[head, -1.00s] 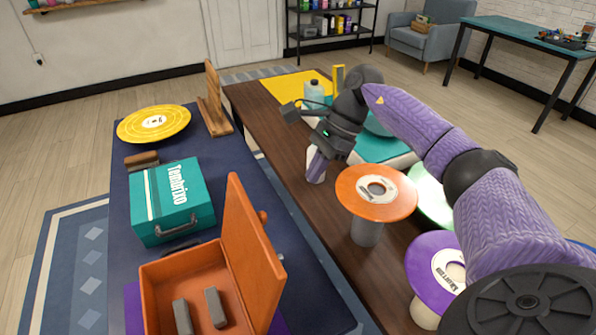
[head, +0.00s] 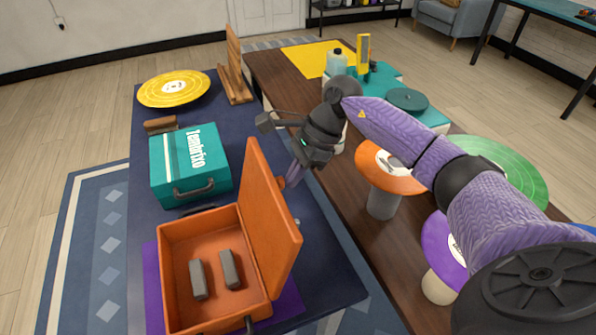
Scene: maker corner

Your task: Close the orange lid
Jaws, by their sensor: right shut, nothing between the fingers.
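The orange lid (head: 268,215) stands up from the right edge of the orange case (head: 172,275), which is open on the table. Two grey blocks (head: 198,279) (head: 231,269) lie inside the case. My right gripper (head: 295,197) points down just right of the lid, on its outer side, near the orange knob there. Its purple fingers are shut and empty. Their tips are partly hidden by the lid, and I cannot tell whether they touch it. My left gripper is not in view.
A teal case (head: 190,175) stands behind the orange case. A yellow record (head: 173,88) and a wooden stand (head: 237,80) are farther back. On the brown table, orange (head: 375,178), purple (head: 440,243) and green (head: 510,168) discs stand under or beside my right arm.

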